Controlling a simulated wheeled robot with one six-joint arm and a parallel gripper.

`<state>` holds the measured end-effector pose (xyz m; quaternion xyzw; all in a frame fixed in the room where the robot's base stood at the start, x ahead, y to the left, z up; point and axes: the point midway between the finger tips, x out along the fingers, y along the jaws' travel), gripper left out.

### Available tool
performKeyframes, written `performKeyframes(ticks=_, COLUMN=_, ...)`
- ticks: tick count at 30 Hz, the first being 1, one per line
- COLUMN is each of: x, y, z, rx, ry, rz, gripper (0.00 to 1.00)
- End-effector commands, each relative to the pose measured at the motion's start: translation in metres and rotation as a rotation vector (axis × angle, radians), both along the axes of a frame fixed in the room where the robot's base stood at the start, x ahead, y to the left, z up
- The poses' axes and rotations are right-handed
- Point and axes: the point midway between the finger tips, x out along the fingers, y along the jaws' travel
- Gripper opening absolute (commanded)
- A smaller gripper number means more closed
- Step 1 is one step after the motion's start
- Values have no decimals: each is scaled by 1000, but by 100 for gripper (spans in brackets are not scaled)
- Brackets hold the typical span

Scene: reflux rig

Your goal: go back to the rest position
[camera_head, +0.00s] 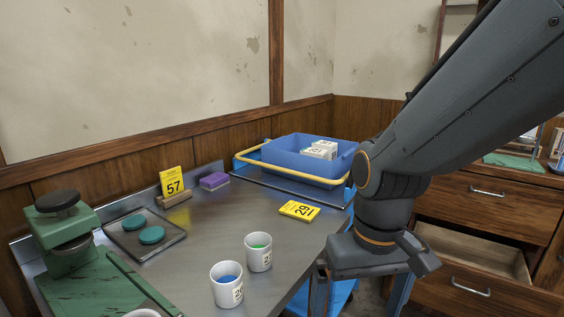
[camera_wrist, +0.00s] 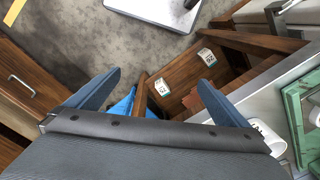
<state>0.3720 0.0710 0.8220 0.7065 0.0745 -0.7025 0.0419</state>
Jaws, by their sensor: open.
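My gripper (camera_head: 360,288) hangs at the right edge of the metal worktop in the head view, under my grey arm, pointing down. In the wrist view my gripper (camera_wrist: 160,92) shows two blue-grey fingers spread wide apart, with nothing held between them. Below and beyond the fingers is an open wooden compartment (camera_wrist: 180,75) with two small white labelled boxes (camera_wrist: 163,87) in it. What lies right under the palm is hidden by the gripper body.
The worktop (camera_head: 205,232) carries two white cups (camera_head: 228,290), a yellow card (camera_head: 299,210), a purple sponge (camera_head: 214,180), a tray with green discs (camera_head: 151,235) and a green press (camera_head: 62,225). A blue bin (camera_head: 290,157) stands behind. A drawer (camera_head: 480,242) is open at right.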

Motion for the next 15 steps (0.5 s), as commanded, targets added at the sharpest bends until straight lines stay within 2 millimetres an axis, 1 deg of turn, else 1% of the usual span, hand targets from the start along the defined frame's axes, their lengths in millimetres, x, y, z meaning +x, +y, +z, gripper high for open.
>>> performKeyframes(ticks=1, x=-1, y=-3, z=6, rx=-2, ry=3, rz=-9, gripper=100)
performKeyframes(ticks=8, x=0, y=-20, z=23, rx=-14, ry=3, rz=-56, gripper=100)
performKeyframes(ticks=15, x=-2, y=-49, z=51, rx=-32, ry=8, rz=-129, gripper=100)
